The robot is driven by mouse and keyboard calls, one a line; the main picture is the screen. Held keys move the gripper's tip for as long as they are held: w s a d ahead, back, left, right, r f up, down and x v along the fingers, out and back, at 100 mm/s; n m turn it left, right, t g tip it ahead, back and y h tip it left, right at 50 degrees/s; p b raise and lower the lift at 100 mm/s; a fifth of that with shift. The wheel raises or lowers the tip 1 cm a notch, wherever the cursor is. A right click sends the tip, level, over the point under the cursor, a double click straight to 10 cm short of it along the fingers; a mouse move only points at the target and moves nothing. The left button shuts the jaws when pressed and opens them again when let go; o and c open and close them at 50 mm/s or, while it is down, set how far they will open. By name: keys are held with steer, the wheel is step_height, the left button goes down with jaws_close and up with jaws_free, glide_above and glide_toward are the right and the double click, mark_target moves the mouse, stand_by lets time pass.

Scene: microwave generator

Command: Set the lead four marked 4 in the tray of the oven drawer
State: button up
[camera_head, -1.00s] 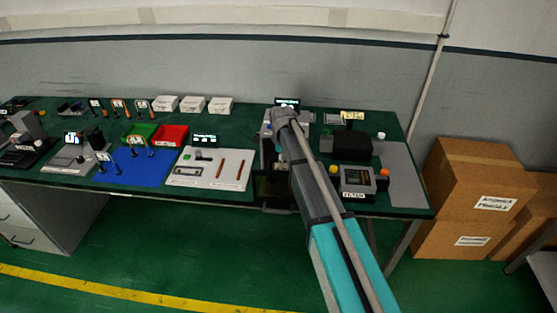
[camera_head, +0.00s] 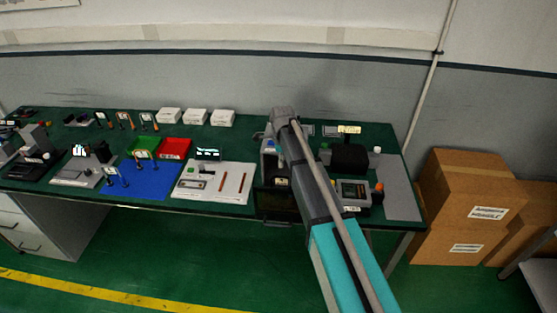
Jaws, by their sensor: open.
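My gripper end (camera_head: 284,116) is at the far end of my arm, over the back part of the bench near the dark oven-like unit. Its fingers are small and mostly hidden by the arm, and I see nothing held. The dark unit with a drawer-like front (camera_head: 277,204) is at the bench's front edge, partly behind my arm; I cannot make out its tray. Several small leads with tags (camera_head: 127,121) stand at the back left, and others (camera_head: 137,164) stand on the blue mat. Their marks are too small to read, so I cannot tell which is lead four.
A white panel (camera_head: 236,190) with two brown rods lies left of the dark unit. Red (camera_head: 174,148) and green (camera_head: 142,149) trays and white boxes (camera_head: 196,116) stand further left. A metering device (camera_head: 354,193) and a black block (camera_head: 350,158) stand right of my arm. Cardboard boxes (camera_head: 470,200) stand at right.

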steer(key=shift+r+p, duration=0.3)
steer(key=shift+r, duration=0.25)
stand_by(0.4)
steer(key=s+d+n, duration=1.8)
steer(key=s+d, duration=0.4)
steer(key=s, duration=0.4)
stand_by(0.5)
